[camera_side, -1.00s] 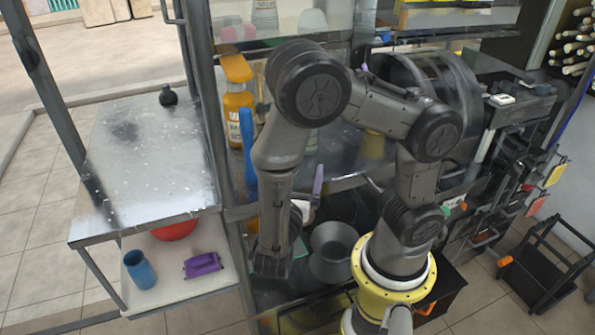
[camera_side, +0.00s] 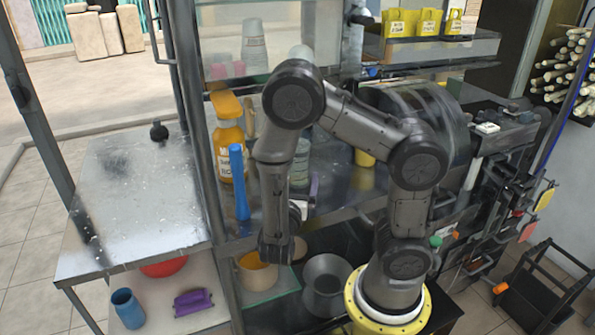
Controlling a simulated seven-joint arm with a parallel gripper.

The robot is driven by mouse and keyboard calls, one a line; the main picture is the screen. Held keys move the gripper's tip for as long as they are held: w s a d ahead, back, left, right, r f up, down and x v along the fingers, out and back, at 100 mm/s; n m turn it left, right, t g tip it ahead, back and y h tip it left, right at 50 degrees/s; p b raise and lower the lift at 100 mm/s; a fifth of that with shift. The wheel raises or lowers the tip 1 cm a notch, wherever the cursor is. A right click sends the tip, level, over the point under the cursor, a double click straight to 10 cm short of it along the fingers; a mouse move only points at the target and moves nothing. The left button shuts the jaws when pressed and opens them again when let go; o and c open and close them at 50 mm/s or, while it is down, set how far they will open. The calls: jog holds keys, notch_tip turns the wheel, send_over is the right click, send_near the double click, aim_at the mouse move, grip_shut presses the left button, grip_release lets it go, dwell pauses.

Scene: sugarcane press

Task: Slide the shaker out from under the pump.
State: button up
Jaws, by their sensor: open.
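I cannot tell for certain whether this cylinder is the shaker. A grey-green container (camera_side: 300,160) is partly hidden behind my arm. My gripper (camera_side: 276,254) points down at the counter's front edge, right of and below the blue cylinder, apart from it. It is open, and nothing shows between its fingers.
A yellow pot (camera_side: 258,274) and a grey funnel-like vessel (camera_side: 326,280) sit on the lower shelf. The left steel table (camera_side: 140,205) is mostly clear, with a small black object (camera_side: 159,132) at its back. A frame post (camera_side: 197,120) stands between table and counter.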

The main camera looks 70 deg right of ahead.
aim_at(297, 174)
jog(key=shift+x, duration=1.85)
jog(key=shift+c, duration=0.2)
grip_shut()
